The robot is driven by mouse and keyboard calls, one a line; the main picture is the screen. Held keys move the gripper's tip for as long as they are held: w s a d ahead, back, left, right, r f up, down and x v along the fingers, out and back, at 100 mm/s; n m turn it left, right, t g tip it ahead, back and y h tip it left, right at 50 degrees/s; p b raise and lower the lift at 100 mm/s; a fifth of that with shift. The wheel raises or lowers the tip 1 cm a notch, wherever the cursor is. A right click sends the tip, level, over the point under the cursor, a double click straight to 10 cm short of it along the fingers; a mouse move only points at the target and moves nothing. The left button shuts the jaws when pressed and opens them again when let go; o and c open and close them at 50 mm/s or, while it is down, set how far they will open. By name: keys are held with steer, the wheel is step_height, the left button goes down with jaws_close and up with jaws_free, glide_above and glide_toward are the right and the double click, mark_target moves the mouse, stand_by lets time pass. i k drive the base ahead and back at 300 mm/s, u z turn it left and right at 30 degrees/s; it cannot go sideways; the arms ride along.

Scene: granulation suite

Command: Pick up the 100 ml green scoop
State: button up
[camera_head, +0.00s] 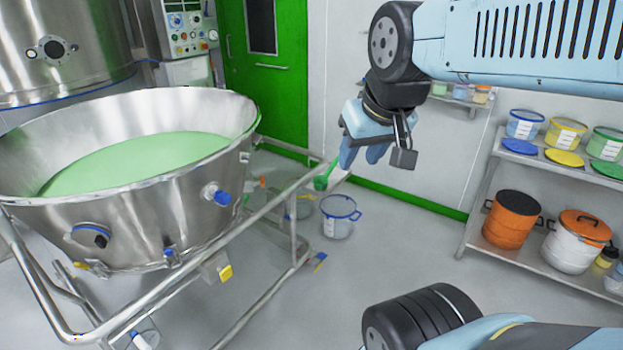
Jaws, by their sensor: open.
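A green scoop (323,181) shows at the middle of the view, with its handle pointing up and right. It overlaps the end of the steel rail of the bowl trolley. I cannot tell whether it rests on the rail or on something behind it. My gripper (361,160) is above and to the right of the scoop, with its blue fingers pointing down. It is open and looks empty. The left finger is close to the scoop's handle in the picture, and I cannot tell how far apart they are in depth. No volume marking is readable on the scoop.
A large steel bowl (150,210) of green powder stands on a trolley with rails (262,213) at left. A clear bucket with a blue rim (340,220) stands on the floor. Shelves (563,170) with tubs and drums are at right. Grey floor lies open at centre.

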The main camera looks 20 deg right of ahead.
mark_target(321, 182)
steer(key=u, duration=0.05)
steer(key=i, duration=1)
steer(key=z, duration=0.1)
